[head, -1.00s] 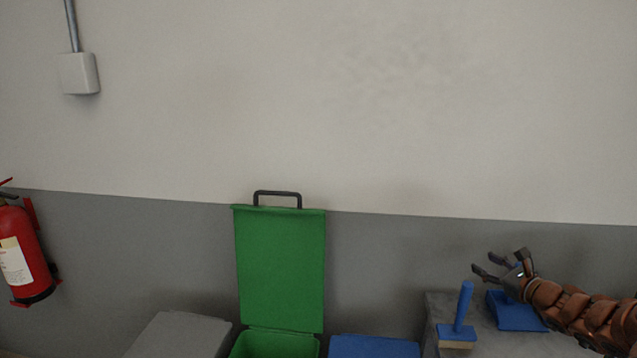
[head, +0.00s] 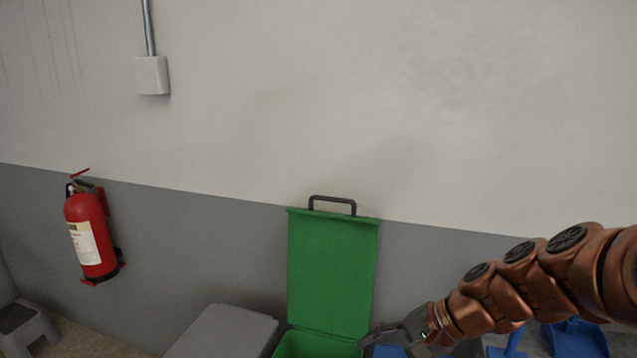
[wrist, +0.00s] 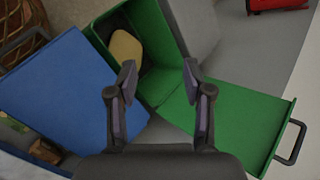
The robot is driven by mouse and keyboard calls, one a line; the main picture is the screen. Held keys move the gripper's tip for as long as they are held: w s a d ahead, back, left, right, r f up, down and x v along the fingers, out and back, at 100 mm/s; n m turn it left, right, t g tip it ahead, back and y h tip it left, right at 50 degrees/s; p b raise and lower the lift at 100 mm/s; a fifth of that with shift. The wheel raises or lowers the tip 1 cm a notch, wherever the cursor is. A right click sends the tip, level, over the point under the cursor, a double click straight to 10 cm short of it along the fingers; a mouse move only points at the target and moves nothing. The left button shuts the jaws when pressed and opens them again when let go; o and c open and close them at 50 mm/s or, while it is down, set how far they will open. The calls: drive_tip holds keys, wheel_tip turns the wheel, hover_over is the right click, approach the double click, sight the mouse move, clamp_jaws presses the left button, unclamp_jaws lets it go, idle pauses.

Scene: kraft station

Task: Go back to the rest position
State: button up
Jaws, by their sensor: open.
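My gripper (head: 398,340) is at the bottom of the head view, at the lower right of the green bin's raised lid (head: 332,270). In the wrist view my gripper (wrist: 160,82) is open, with nothing between its fingers. Below it is the open green bin (wrist: 172,30), with a tan object (wrist: 127,48) inside. The green lid also shows in the wrist view (wrist: 235,125), swung open with its dark handle at the right.
A closed blue lid (wrist: 65,95) lies left of the green bin in the wrist view. A grey lid (head: 225,330) stands left of the green bin in the head view. A red fire extinguisher (head: 90,235) hangs on the wall. A blue dustpan (head: 575,338) is at the right.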

drive_tip(key=s+d+f+n+g+h, duration=0.1)
drive_tip(key=s+d+n+h, duration=0.1)
drive_tip(key=s, duration=0.5)
drive_tip(key=s+d+f+n+g+h, duration=0.1)
drive_tip(key=s+d+n+h, duration=0.2)
drive_tip(key=s, duration=0.5)
drive_tip(key=s+d+f+n+g+h+p, duration=0.1)
drive_tip(key=s+d+n+g+h, duration=0.1)
drive_tip(key=s, duration=0.5)
drive_tip(key=shift+s+d+f+n+h, duration=0.25)
drive_tip(key=shift+d+f+n+h, duration=0.15)
drive_tip(key=shift+n+h, duration=0.3)
drive_tip(key=shift+c, duration=0.2)
